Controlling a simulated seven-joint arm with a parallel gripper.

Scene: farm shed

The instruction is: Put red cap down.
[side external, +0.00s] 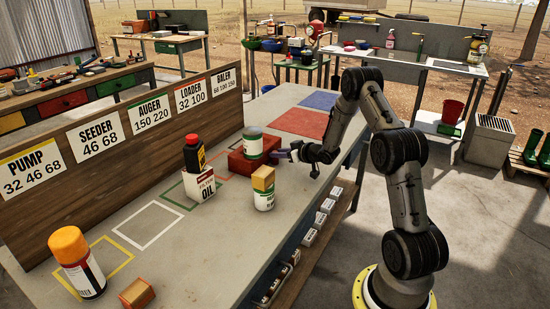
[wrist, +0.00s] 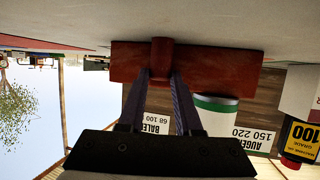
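The red cap (wrist: 162,52), a short red cylinder, sits between the two fingertips of my gripper (wrist: 162,75) in the wrist view, which is upside down. The fingers press against its sides. In the side view my gripper (side external: 286,154) is low over the bench, just right of a red box (side external: 240,165), and the cap is hardly visible there. The red box also shows right behind the cap in the wrist view (wrist: 220,65). I cannot tell whether the cap touches the box or the bench top.
Nearby are a can topped by a tan block (side external: 264,190) and a white oil box (side external: 200,187) with a black red-topped bottle (side external: 194,153). Red (side external: 300,123) and blue (side external: 319,100) bench areas are clear.

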